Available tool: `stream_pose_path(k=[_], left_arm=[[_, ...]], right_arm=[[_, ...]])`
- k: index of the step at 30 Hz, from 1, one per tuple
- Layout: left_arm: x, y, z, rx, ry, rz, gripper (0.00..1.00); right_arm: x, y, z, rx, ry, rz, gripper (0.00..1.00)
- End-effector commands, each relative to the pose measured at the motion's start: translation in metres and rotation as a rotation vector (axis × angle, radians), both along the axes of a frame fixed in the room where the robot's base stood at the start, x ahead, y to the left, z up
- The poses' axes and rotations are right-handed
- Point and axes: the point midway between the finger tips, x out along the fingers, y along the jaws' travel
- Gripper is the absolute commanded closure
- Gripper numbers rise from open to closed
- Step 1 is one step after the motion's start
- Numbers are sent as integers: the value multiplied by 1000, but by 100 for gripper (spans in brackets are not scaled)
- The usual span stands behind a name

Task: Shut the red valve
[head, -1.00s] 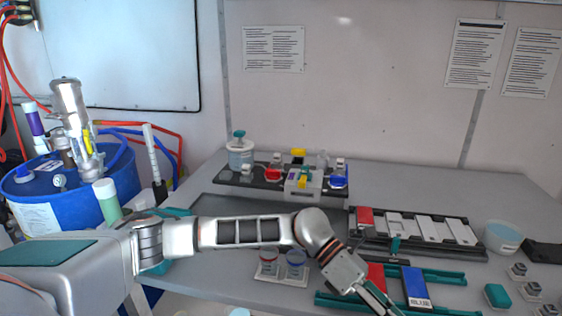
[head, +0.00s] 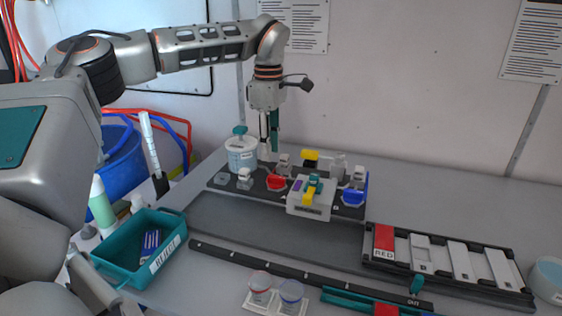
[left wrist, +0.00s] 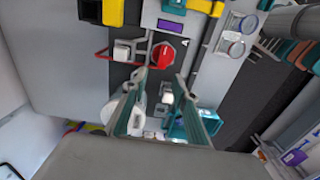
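The red valve (head: 277,183) is a round red part on the dark board at the back of the bench, beside a small white block. It also shows in the left wrist view (left wrist: 163,55), just beyond my fingertips. My left gripper (head: 265,156) points down behind and slightly left of the red valve, near the white jar. In the left wrist view my left gripper (left wrist: 161,80) has its two fingers apart with nothing held between them. Whether a finger touches the valve cannot be told. My right gripper is not in view.
A white jar (head: 242,156) with a teal knob stands close left of the gripper. A grey block (head: 310,196) with a yellow lever and a blue valve (head: 354,190) are to the right. A teal reject bin (head: 112,262) is at front left. The grey mat (head: 290,238) is mostly clear.

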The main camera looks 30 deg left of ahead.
Motion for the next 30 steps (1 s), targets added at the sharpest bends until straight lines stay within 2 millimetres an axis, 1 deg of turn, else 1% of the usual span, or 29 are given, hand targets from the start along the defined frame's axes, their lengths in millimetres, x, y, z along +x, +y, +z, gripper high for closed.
stream_pose_path(k=[2,4,6,9,15,18,24,29,30], left_arm=[[-1,4,1,7,-2,5,71],[-1,5,-5,7,0,5,71],[-1,4,-14,7,2,4,71],[-1,4,-30,7,3,3,71],[-1,4,-58,6,0,4,71],[-1,3,-68,6,0,4,71],[-1,3,-75,6,-2,5,71],[-1,3,-75,6,-2,5,71],[-1,3,-75,6,-2,5,74]], right_arm=[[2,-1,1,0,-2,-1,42],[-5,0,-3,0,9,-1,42],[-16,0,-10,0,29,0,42],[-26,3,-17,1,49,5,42],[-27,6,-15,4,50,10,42],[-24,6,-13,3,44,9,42],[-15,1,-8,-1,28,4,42],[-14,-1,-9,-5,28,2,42],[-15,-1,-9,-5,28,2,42]])
